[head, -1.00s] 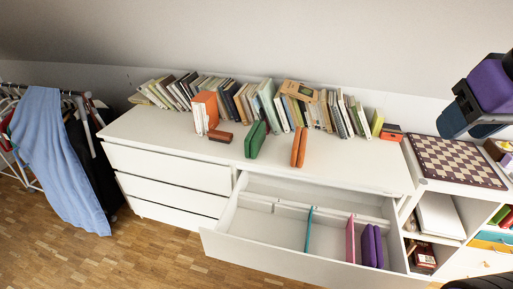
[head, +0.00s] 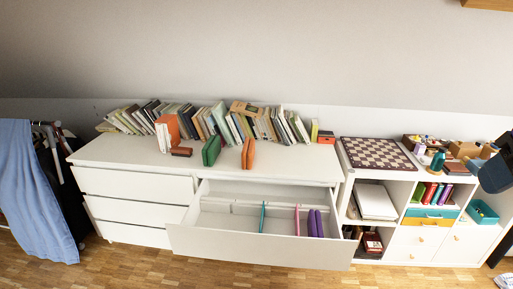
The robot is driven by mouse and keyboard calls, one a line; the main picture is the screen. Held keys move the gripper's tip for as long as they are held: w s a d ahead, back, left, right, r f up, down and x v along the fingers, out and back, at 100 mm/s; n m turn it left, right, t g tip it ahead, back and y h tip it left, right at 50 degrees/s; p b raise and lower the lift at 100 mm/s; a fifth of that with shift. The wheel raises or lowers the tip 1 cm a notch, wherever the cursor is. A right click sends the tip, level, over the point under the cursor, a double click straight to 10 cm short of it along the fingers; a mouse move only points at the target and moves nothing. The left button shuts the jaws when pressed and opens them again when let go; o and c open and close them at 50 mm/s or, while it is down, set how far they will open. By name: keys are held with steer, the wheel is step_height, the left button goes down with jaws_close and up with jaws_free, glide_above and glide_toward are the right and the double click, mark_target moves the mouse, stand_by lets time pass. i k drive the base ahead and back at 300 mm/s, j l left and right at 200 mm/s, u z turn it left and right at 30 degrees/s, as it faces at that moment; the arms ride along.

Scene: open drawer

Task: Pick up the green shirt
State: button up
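The green shirt (head: 211,150) looks like a folded, upright slab. It stands on the white dresser top (head: 120,150), in front of the row of books. A similar orange folded item (head: 248,153) stands to its right, apart from it. Part of my arm, dark blue, shows at the right edge of the head view, far from the green shirt. My gripper's fingers are not in view.
The open drawer (head: 215,240) below holds upright teal (head: 262,217), pink (head: 297,220) and purple (head: 315,223) folded items. Books (head: 215,122) lean along the wall. A small brown box (head: 181,152) lies left of the shirt. A chessboard (head: 378,153) is on the right shelf.

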mark_target(211, 151)
steer(key=i+j+z, duration=0.25)
steer(key=j, duration=0.15)
steer(key=j+z, duration=0.3)
steer(key=i+j+z, duration=0.1)
steer(key=j+z, duration=0.15)
steer(key=j, duration=0.35)
steer(key=i+j, duration=0.1)
steer(key=j, duration=0.7)
steer(key=i+j, duration=0.1)
steer(key=j, duration=0.65)
steer(key=i+j, duration=0.1)
steer(key=j, duration=0.7)
steer(key=i+j, duration=0.1)
steer(key=j, duration=0.65)
steer(key=i+j, duration=0.1)
steer(key=j, duration=0.7)
